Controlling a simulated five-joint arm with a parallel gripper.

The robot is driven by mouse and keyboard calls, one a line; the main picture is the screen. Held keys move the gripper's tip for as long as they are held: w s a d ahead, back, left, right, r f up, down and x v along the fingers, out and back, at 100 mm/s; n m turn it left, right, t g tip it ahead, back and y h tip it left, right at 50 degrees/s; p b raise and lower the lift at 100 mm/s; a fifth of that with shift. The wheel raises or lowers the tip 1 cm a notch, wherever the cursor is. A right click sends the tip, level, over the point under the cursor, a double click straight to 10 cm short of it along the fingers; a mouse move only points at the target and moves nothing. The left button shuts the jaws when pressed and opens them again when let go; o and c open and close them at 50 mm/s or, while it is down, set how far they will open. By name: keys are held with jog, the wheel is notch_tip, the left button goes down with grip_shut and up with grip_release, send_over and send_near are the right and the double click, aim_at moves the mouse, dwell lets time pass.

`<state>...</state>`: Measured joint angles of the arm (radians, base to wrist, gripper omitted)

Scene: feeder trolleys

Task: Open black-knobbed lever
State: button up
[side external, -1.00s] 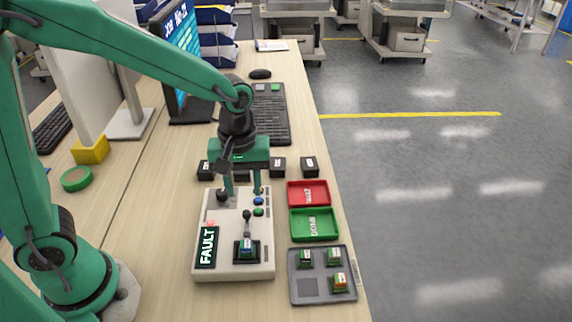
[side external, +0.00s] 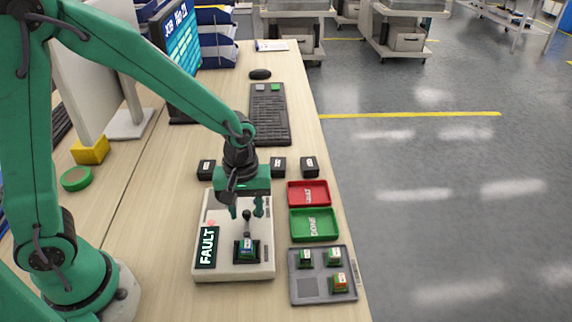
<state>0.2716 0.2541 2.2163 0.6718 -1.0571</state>
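The white test box (side external: 216,268) stands on the bench with a dark FAULT display (side external: 207,247) at its left and a red lamp (side external: 211,223) above that. A black-knobbed lever (side external: 247,215) stands upright behind the socket, which holds a small green-and-blue part (side external: 246,248). My gripper (side external: 247,212) points down over the box. Its two green fingers are spread apart, one on each side of the lever knob in this view. I cannot tell whether they touch it. My gripper hides the back part of the box, with its other controls.
A red tray (side external: 308,193) and a green tray (side external: 314,224) lie right of the box. A grey tray (side external: 309,292) with several small parts is in front of them. Several black blocks (side external: 309,167) and a keyboard (side external: 269,115) are behind. A monitor (side external: 181,60) stands at the back left.

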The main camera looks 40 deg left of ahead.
grip_shut()
jog(key=shift+w+d+m, duration=0.1)
jog(key=shift+m, duration=0.2)
jog(key=m, duration=0.1)
jog(key=d+m, duration=0.1)
jog(key=m, duration=0.1)
jog(key=shift+w, duration=0.35)
jog(key=m, duration=0.2)
jog(key=d+m, duration=0.1)
jog(key=shift+w+d+m, duration=0.15)
jog(key=shift+m, duration=0.25)
jog(key=m, duration=0.1)
jog(key=d+m, duration=0.1)
jog(key=m, duration=0.1)
jog(key=shift+d+m, duration=0.15)
jog(key=shift+m, duration=0.15)
jog(key=shift+d+m, duration=0.25)
jog(key=shift+m, duration=0.5)
jog(key=shift+d+m, duration=0.25)
jog(key=shift+m, duration=0.5)
grip_release()
jog(key=shift+s, duration=0.2)
